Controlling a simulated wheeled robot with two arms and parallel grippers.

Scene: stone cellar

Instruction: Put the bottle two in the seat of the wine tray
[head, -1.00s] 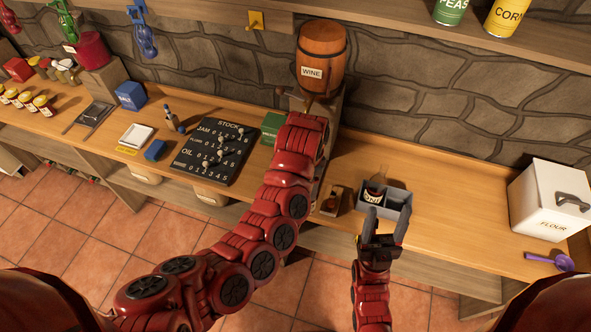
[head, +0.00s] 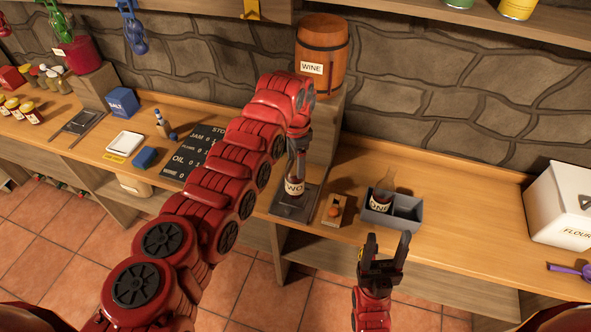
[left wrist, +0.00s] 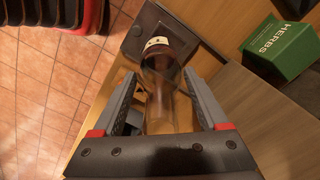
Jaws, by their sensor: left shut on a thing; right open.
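Bottle two (head: 295,187), dark with a pale label partly reading "WO", is upright over a dark plate below the wine barrel. My left gripper (head: 300,143) is shut on its upper part. In the left wrist view the bottle (left wrist: 160,75) lies between the two fingers (left wrist: 163,100). I cannot tell whether its base touches the plate. The grey wine tray (head: 402,223) is to the right, with two compartments. Bottle one (head: 381,198) stands in its left compartment; the right one looks empty. My right gripper (head: 386,245) is open and empty in front of the tray.
The dark plate (head: 287,211) lies at the counter's front edge. A small wooden block with an orange top (head: 334,211) sits between plate and tray. The wine barrel (head: 322,55) is behind. A green herbs box (left wrist: 278,47) is nearby.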

